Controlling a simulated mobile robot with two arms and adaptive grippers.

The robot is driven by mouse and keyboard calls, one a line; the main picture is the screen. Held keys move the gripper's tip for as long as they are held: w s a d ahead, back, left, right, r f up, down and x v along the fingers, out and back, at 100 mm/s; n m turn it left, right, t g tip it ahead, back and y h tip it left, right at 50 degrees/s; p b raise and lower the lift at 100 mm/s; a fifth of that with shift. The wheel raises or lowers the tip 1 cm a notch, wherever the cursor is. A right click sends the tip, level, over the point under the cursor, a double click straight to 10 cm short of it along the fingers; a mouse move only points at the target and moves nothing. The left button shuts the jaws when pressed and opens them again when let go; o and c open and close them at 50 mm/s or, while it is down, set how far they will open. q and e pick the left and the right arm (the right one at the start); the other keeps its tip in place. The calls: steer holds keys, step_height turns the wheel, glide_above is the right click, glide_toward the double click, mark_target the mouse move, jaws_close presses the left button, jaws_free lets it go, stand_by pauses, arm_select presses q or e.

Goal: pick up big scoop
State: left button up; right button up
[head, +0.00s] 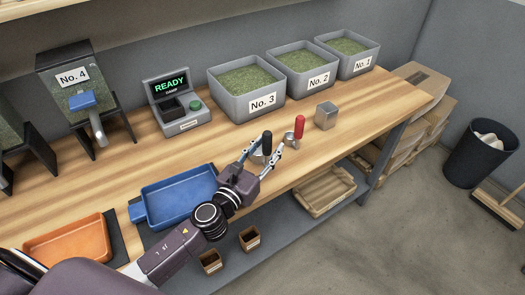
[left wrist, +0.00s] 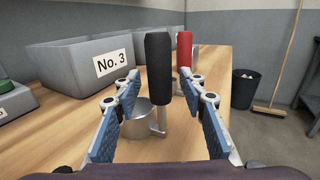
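The scoop with the black handle (head: 267,141), taken as the big scoop, stands on the wooden counter with its handle upright. In the left wrist view its black handle (left wrist: 158,66) rises in the middle and its metal cup (left wrist: 138,118) sits low on the counter. My left gripper (head: 265,151) is open, its blue-padded fingers to either side of the scoop in the picture; I see no contact with the handle. A scoop with a red handle (head: 299,126) stands just beyond, to the right. My right gripper is not in view.
Bins of green beans, No. 3 (head: 248,104), No. 2 (head: 300,87) and No. 1 (head: 347,69), line the back. A metal block (head: 326,116) stands right of the scoops. A blue tray (head: 178,225) and orange tray (head: 68,265) lie left. The counter's front edge is close.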

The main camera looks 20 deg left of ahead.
mark_target(268, 133)
arm_select(q)
jaws_close()
steer(key=shift+r, duration=0.1)
steer(key=shift+r+p, duration=0.35)
steer(key=shift+r, duration=0.25)
step_height(268, 133, up, 8)
steer(key=p, duration=0.3)
steer(key=shift+f, duration=0.25)
step_height(268, 133, up, 11)
steer(key=p, duration=0.2)
